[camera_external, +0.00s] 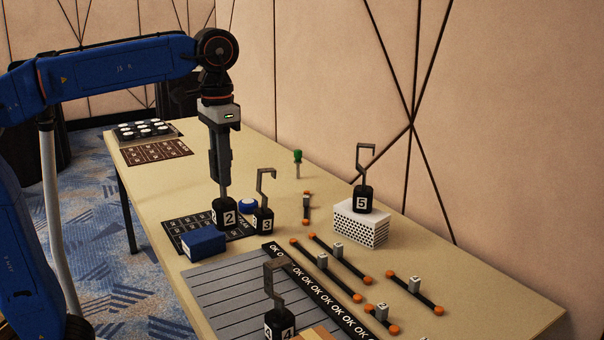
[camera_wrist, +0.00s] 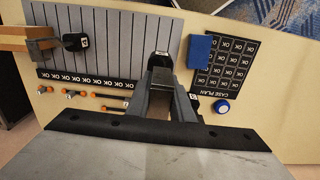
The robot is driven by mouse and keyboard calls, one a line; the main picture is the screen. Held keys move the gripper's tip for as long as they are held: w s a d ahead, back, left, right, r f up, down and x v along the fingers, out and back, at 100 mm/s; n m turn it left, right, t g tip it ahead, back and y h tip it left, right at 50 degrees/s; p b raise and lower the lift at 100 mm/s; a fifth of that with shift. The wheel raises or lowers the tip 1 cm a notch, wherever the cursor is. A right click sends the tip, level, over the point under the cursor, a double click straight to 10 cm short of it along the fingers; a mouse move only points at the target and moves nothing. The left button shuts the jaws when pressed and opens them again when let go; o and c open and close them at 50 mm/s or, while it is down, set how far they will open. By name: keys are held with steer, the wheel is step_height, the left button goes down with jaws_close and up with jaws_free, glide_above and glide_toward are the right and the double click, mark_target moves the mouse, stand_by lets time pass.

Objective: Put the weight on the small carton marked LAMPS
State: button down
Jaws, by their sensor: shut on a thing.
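My gripper (camera_external: 223,184) points down and is shut on the hook of a black weight marked 2 (camera_external: 224,213). The weight hangs upright at or just above the black printed mat (camera_external: 190,228); I cannot tell whether it touches. In the wrist view the gripper (camera_wrist: 164,82) hides most of this weight (camera_wrist: 163,54). A brown carton (camera_external: 320,333) is cut off at the bottom edge of the external view. It also shows at the left of the wrist view (camera_wrist: 25,40). No LAMPS marking is readable. A weight marked 4 (camera_external: 279,323) is close beside it.
A blue box (camera_external: 203,243), a weight marked 3 (camera_external: 263,221) and a blue button (camera_external: 248,206) are close around the held weight. A grey slatted board (camera_external: 225,290) lies towards the carton. A weight marked 5 (camera_external: 362,201) stands on a white perforated box (camera_external: 360,225).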

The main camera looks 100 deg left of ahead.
steer(key=s+a+r, duration=0.4)
steer(key=s+a, duration=0.2)
steer(key=s, duration=0.4)
steer(key=shift+a, duration=0.25)
step_height(320, 180, down, 10)
stand_by(0.5)
steer(key=shift+f, duration=0.4)
steer(key=c, duration=1.6)
jaws_free()
steer(key=shift+f, duration=0.1)
steer(key=shift+o, duration=0.2)
step_height(320, 180, up, 13)
